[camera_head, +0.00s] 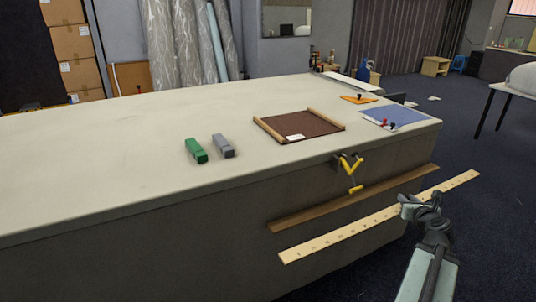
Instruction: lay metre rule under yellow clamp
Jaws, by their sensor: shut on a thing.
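The metre rule (340,233) is a long pale wooden strip with dark marks. It slants up to the right in front of the table's side, below and apart from the clamp in the picture. My gripper (407,207) is shut on the rule right of its middle, and hides a short piece of it. The yellow clamp (350,168) is at the table's front edge, with its lower part hanging in front of the side.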

